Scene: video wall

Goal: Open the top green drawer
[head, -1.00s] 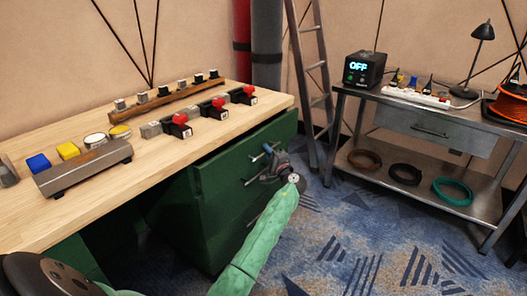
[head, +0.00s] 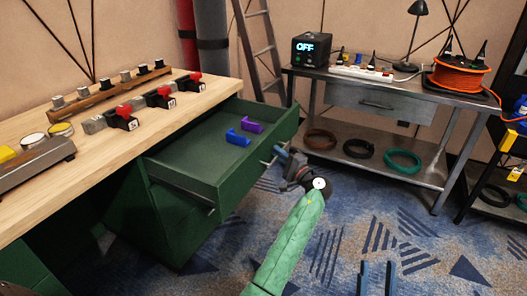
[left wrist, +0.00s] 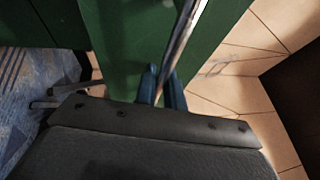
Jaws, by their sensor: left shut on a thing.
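The top green drawer (head: 222,185) is pulled out from under the wooden worktop in the head view, and its inside shows. A blue piece (head: 238,137) and a purple piece (head: 252,126) lie in it. My left gripper (head: 279,156) is at the drawer's front, shut on its metal handle (head: 266,163). In the left wrist view, the handle bar (left wrist: 187,40) runs between the blue fingers (left wrist: 161,88) against the green front. My right gripper (head: 377,279) shows at the bottom edge of the head view, its fingers apart with only carpet between them.
The worktop (head: 190,110) carries red-handled switches (head: 160,98) and a row of knobs (head: 110,86). A metal bench (head: 430,92) with a cable reel (head: 460,78) stands at the back right, and a ladder (head: 262,50) behind the drawer. Patterned carpet in front is clear.

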